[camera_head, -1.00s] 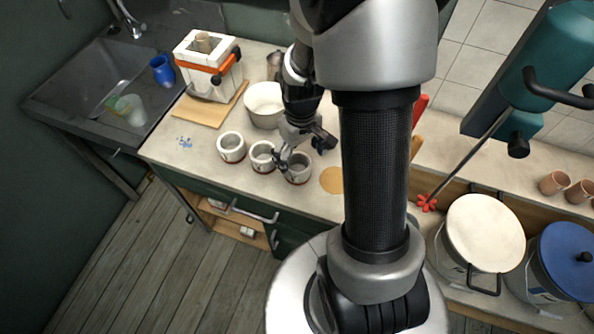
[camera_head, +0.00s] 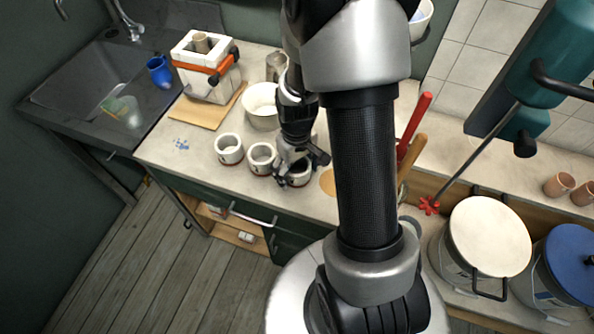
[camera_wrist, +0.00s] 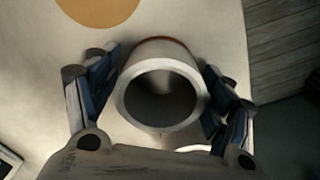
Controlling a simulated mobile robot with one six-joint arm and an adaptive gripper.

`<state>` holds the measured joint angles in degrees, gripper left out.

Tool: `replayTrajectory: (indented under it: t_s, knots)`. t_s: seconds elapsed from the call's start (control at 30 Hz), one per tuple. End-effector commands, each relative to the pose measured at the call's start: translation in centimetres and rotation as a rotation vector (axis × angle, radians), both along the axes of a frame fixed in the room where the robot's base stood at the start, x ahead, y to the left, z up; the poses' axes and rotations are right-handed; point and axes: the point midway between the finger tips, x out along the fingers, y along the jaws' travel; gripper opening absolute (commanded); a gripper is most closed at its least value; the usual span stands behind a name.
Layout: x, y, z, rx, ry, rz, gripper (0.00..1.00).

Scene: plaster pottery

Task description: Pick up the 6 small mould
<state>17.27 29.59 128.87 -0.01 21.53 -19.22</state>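Three small white moulds with reddish bands near the base stand in a row on the counter: a left one (camera_head: 229,149), a middle one (camera_head: 262,158) and a right one (camera_head: 299,180). My gripper (camera_head: 302,172) is lowered over the right mould and partly hides it. In the wrist view, my gripper (camera_wrist: 160,95) is open, with one finger on each side of this upright round hollow mould (camera_wrist: 160,65). The fingers are very close to its wall; I cannot tell whether they touch it. Another pale rim shows below, mostly hidden.
A white pot (camera_head: 259,112) stands behind the moulds. A white block mould with an orange strap (camera_head: 208,72) stands on a wooden board (camera_head: 190,112). The sink (camera_head: 80,90) is left, lidded buckets (camera_head: 488,238) right. An orange-tan disc (camera_head: 327,182) lies beside the right mould.

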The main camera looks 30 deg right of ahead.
Motion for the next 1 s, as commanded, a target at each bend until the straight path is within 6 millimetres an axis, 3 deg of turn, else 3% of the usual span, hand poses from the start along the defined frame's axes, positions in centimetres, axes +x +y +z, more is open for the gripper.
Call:
replayTrajectory:
  t_s: [0.6,1.0]
  knots:
    - [-0.01,0.0,0.0,0.0,0.0,0.0,0.3]
    - [0.03,-0.01,0.82,0.0,-0.001,0.0,0.29]
